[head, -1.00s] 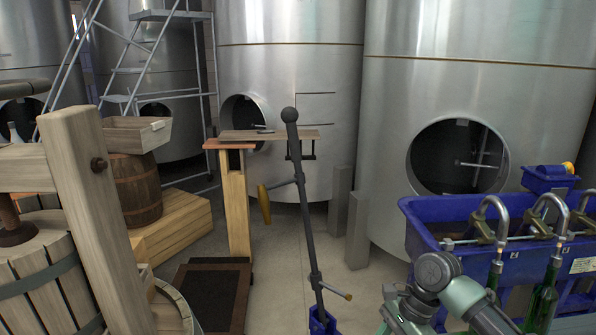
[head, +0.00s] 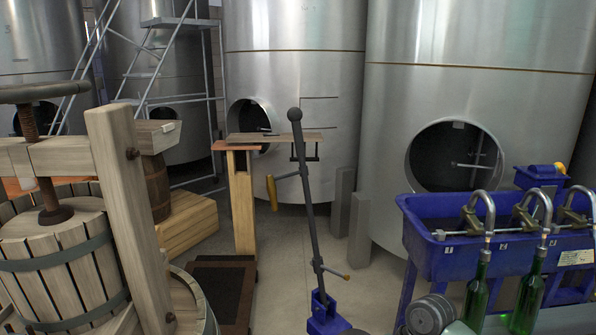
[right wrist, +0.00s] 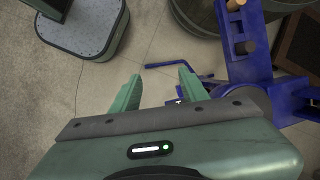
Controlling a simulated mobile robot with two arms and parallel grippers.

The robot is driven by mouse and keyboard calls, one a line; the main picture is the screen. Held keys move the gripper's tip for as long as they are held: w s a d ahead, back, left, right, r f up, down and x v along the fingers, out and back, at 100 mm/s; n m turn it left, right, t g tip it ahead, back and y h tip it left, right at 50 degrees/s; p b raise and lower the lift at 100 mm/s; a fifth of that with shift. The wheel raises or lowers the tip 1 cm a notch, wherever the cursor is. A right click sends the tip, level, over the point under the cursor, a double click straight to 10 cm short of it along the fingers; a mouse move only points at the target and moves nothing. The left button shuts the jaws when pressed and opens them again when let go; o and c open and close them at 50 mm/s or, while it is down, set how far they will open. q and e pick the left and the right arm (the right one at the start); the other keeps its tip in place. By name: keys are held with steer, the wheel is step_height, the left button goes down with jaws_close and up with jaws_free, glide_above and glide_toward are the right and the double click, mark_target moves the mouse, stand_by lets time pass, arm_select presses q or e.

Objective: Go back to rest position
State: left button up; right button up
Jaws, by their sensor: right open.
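My right gripper (right wrist: 158,90) shows in the right wrist view. Its two green fingers are apart, with nothing between them, above the concrete floor (right wrist: 100,95). The blue stand of the floor machine (right wrist: 237,70) is to the right of the fingers. In the head view only a rounded grey part of my right arm shows at the bottom edge, and the gripper itself is out of that picture. My left gripper is in neither view.
A blue filler trough (head: 470,262) with curved spouts and green bottles (head: 477,290) stands at the right. The blue floor machine (head: 322,308) with its long lever is at the centre. A wooden press (head: 128,190) stands at the left, and steel tanks (head: 295,90) at the back.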

steer(key=s+a+f+n+t, duration=0.1)
steer(key=s+a+f+n, duration=0.1)
steer(key=s+f+n, duration=0.3)
steer(key=s+a+f+n+t, duration=0.2)
steer(key=s+n, duration=0.1)
steer(key=s, duration=0.4)
steer(key=s+d+r+n+t+h, duration=0.2)
steer(key=s+d+n+h, duration=0.25)
steer(key=s+d, duration=0.55)
steer(key=s+a+f+g, duration=0.1)
steer(key=s+f+g, duration=0.15)
steer(key=f, duration=2.55)
steer(key=s+d+f+n, duration=0.1)
steer(key=s+d+f, duration=0.2)
steer(key=s+f, duration=1.1)
steer(key=s, duration=0.2)
steer(key=shift+s+f, duration=0.25)
steer(key=shift+s, duration=0.05)
